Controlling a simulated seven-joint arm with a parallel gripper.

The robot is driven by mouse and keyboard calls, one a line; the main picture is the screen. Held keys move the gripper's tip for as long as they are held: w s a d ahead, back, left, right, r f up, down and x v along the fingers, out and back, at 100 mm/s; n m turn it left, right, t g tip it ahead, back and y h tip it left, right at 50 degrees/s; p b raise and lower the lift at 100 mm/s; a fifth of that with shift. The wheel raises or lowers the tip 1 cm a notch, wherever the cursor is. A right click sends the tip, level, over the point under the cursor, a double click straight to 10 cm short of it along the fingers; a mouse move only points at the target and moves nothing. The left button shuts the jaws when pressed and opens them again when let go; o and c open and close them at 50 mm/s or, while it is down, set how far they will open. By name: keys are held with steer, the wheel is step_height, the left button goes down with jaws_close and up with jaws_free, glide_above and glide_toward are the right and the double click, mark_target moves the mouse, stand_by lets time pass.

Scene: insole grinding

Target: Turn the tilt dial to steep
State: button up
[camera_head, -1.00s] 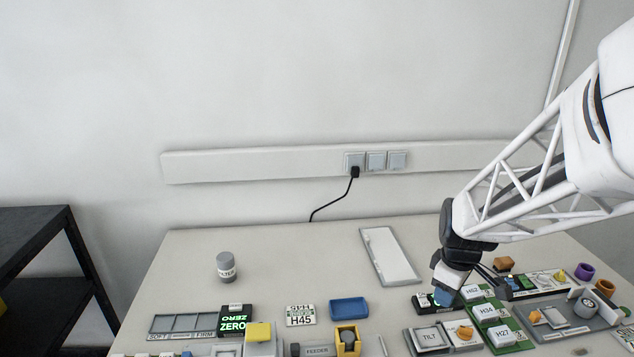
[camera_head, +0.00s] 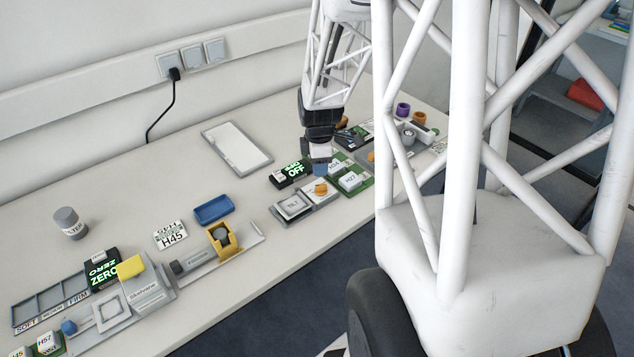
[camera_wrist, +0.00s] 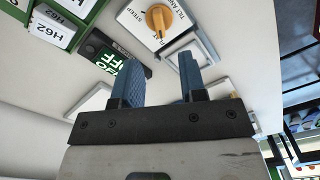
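My gripper (camera_head: 319,169) hangs just behind the dial, near the OFF display (camera_head: 294,171). In the wrist view my gripper's blue fingers (camera_wrist: 158,72) are apart with nothing between them, and the knob is beyond their tips, not touched.
A grey tray (camera_head: 238,150) lies at the back. A yellow-holder fixture (camera_head: 222,240) and a blue tray (camera_head: 214,209) are further left. The table between is mostly clear.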

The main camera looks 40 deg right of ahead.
mark_target(319, 185)
steer(key=shift+f, duration=0.1)
steer(key=shift+f, duration=3.8)
jaws_close()
